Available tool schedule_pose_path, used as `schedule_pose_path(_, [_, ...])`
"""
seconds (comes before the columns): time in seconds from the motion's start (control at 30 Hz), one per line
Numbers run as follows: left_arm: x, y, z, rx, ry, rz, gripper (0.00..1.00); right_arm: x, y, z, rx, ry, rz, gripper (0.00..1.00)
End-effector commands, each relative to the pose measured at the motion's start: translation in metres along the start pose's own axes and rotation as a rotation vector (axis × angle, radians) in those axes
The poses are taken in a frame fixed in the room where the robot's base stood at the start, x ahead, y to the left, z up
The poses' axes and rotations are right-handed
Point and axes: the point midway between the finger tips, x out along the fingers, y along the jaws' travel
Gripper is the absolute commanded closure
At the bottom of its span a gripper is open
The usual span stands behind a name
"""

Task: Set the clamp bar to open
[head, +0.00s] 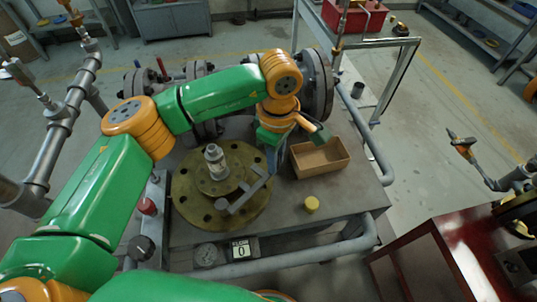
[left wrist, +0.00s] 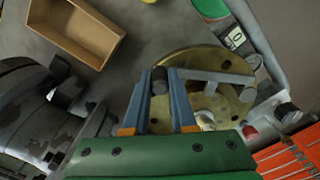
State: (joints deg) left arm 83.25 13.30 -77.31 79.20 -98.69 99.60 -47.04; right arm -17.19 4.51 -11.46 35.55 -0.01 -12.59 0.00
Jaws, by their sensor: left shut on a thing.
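The clamp bar (head: 248,194) is a grey bar lying across the round brass flange (head: 190,205) on the bench. In the left wrist view the bar (left wrist: 215,77) runs from a dark round knob (left wrist: 160,80) at its end across the brass flange (left wrist: 185,60). My left gripper (left wrist: 163,86) has its two blue-grey fingers closed on either side of that knob. In the head view my left gripper (head: 270,152) reaches down at the flange's right rear edge, and its fingertips are hard to make out. My right gripper is not in view.
An open cardboard box (head: 320,158) stands right of the flange. A yellow cap (head: 311,203) sits on the bench in front of it. A gauge (head: 205,254) and a display (head: 240,248) reading 0 are at the front.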

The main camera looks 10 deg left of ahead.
Motion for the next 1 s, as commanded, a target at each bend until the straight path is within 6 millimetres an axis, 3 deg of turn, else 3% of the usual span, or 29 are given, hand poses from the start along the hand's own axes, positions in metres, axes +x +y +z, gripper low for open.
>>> schedule_pose_path(0.67, [0.0001, -0.0034, 0.0079, 0.058, -0.001, -0.001, 1.0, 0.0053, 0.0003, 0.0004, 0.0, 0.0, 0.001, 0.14])
schedule_pose_path(0.7, [0.0001, -0.0034, 0.0079, 0.058, -0.001, -0.001, 0.7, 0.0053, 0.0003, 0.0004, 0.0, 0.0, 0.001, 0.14])
schedule_pose_path(0.8, [0.0001, -0.0034, 0.0078, 0.057, -0.001, -0.001, 0.45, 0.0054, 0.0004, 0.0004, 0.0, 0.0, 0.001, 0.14])
schedule_pose_path(1.0, [0.0001, -0.0033, 0.0077, 0.057, -0.001, -0.001, 0.45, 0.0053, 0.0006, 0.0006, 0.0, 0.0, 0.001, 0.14])
